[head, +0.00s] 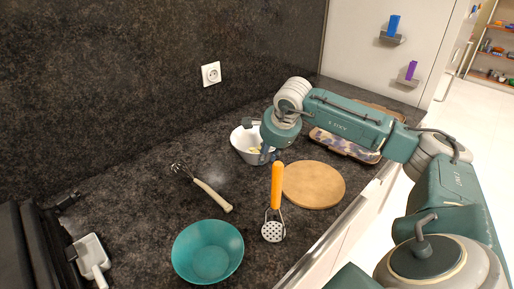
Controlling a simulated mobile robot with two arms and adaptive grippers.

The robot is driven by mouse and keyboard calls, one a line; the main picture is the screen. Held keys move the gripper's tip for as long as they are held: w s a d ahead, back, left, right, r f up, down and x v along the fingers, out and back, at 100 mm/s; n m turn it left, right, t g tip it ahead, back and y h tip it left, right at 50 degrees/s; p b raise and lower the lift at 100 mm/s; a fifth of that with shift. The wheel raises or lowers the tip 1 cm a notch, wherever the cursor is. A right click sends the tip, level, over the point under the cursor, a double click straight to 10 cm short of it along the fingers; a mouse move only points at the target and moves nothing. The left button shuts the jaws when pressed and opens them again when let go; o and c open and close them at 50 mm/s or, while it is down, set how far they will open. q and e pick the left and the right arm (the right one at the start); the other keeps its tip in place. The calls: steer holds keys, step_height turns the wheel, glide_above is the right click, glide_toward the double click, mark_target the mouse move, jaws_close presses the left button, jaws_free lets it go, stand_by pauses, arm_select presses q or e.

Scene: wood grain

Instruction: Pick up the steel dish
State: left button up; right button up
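A pale, silvery-white bowl (240,147), the only thing here that could be the steel dish, stands on the dark counter near the middle of the head view. Some small yellowish-green pieces show inside it. My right gripper (259,139) reaches in from the right over the bowl's right side. Its dark fingers look spread apart, one over the far rim and one by the near right side. I cannot tell whether they touch the bowl. The gripper hides part of the rim. My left gripper is out of view.
A round wooden board (314,185), an orange-handled masher (277,188), a teal bowl (208,252) and a whisk (210,194) lie nearby. A patterned tray (345,147) lies under my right arm. A grey-white object (91,257) is at left. The counter left of the bowl is fairly clear.

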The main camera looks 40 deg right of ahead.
steer(key=shift+w+f, duration=0.25)
steer(key=shift+f, duration=0.25)
steer(key=shift+r, duration=0.1)
jaws_close()
steer(key=shift+r, duration=0.15)
